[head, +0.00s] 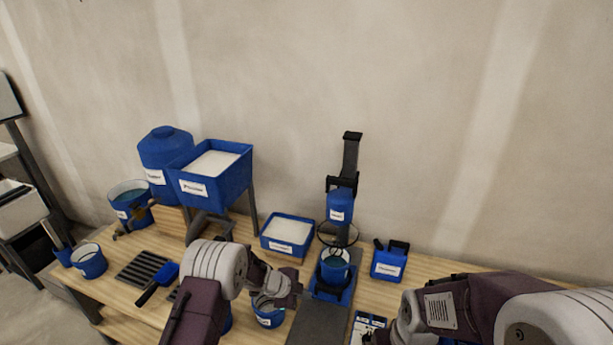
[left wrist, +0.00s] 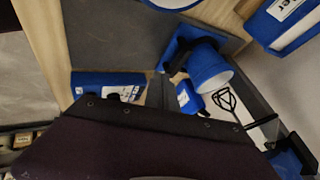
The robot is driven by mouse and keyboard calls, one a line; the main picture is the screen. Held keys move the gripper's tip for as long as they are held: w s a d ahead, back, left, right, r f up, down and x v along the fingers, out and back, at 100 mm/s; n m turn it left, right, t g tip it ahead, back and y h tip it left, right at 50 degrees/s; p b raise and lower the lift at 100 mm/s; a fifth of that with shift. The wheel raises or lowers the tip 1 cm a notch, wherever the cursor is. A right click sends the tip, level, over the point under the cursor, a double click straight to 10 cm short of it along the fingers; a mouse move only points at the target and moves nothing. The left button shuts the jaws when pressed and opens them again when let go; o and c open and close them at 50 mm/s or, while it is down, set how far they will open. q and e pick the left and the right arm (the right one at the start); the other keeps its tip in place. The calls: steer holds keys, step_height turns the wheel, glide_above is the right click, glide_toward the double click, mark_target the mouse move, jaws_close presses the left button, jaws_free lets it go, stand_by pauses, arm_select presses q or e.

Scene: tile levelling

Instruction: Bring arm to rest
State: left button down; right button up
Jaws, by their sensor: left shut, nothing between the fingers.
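My left arm comes in from the lower left over the workbench (head: 385,292). My left gripper (head: 284,299) is beside and partly in front of a small blue bucket (head: 268,318). It is shut with nothing between its fingers, though its fingertips are hard to make out. In the left wrist view my dark wrist housing fills the lower part, and the fingers (left wrist: 160,90) show as a thin dark shape above it.
A mixer stand (head: 350,160) with a blue bucket (head: 335,268) under it stands right of my left gripper. A blue tub of white powder (head: 287,232), a raised blue hopper (head: 228,184) and a blue caddy (head: 390,262) stand behind. A dark grate (head: 147,267) lies left.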

arm_select(q)
steer(key=w+a+r+n+t, duration=0.1)
steer(key=w+a+r+t, duration=0.1)
steer(key=r, duration=0.7)
steer(key=w+a+r+n+t, duration=0.2)
steer(key=r, duration=0.6)
steer(key=s+a+r+n+t+y, duration=0.1)
steer(key=s+a+r+n+y, duration=0.15)
steer(key=a+n, duration=0.2)
steer(key=s+a+r+n+y, duration=0.2)
steer(key=s+a+r+n, duration=0.1)
steer(key=a+r, duration=0.15)
steer(key=s+a+f+n+g, duration=0.2)
steer(key=s+f+n+g, duration=0.2)
steer(key=s, duration=0.8)
steer(key=s+a+f+n+g+y, duration=0.1)
steer(key=s+f+n+g, duration=0.3)
steer(key=s, duration=0.9)
step_height(320, 180, down, 2)
steer(key=shift+a+n, duration=0.55)
steer(key=shift+n, duration=0.5)
steer(key=shift+s+y, duration=0.15)
steer(key=shift+y, duration=0.1)
